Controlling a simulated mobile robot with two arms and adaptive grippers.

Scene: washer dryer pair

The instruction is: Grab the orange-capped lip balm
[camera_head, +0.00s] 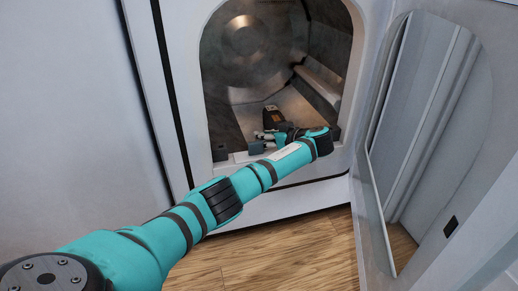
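My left gripper (258,141) is at the lower front of the drum opening, at the end of my teal arm, with its fingers pointing left. Its fingers are small and partly overlapped by the wrist, so I cannot tell whether it is open or shut. A small dark object with a brownish-orange tint (272,116) shows just behind the gripper, inside the drum. I cannot tell whether it is the orange-capped lip balm, or whether the gripper touches it. No clear orange cap shows. My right gripper is not in view.
The metal drum (243,38) lies behind the white front panel (290,197) of the machine. Its round-topped door (435,110) stands open at the right. The lower rim of the opening is close under my gripper. Wooden floor (285,250) lies below.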

